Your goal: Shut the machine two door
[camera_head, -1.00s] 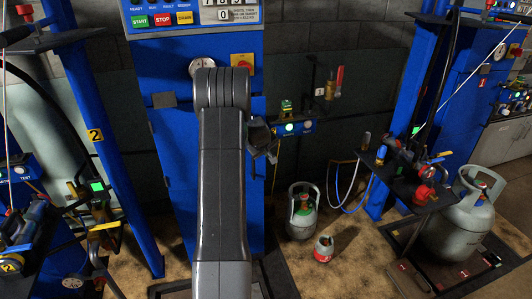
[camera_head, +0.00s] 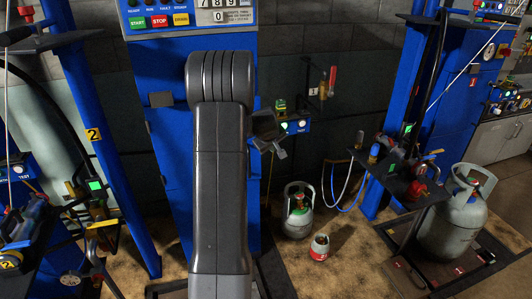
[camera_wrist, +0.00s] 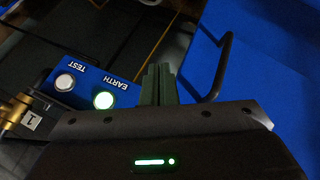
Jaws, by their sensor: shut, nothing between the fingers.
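A tall blue cabinet (camera_head: 172,135) stands in the middle of the head view, partly hidden behind my arm. I cannot tell which machine it belongs to or whether its door is open. In the wrist view, a plain blue panel (camera_wrist: 275,75) fills the right side, with a dark bar handle (camera_wrist: 220,68) along its left part. My gripper (camera_wrist: 160,84) is shut and empty, its fingers left of the handle and apart from it in the picture. In the head view the gripper's dark body shows right of my arm; its fingertips are not clear there.
A blue TEST/EARTH box (camera_wrist: 90,88) is close left of the fingers. Yellow "2" label (camera_head: 94,135) is on the left blue post. A grey gas bottle (camera_head: 298,215) and a small red-white one (camera_head: 319,247) stand on the floor right of the cabinet. A larger cylinder (camera_head: 455,215) stands further right.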

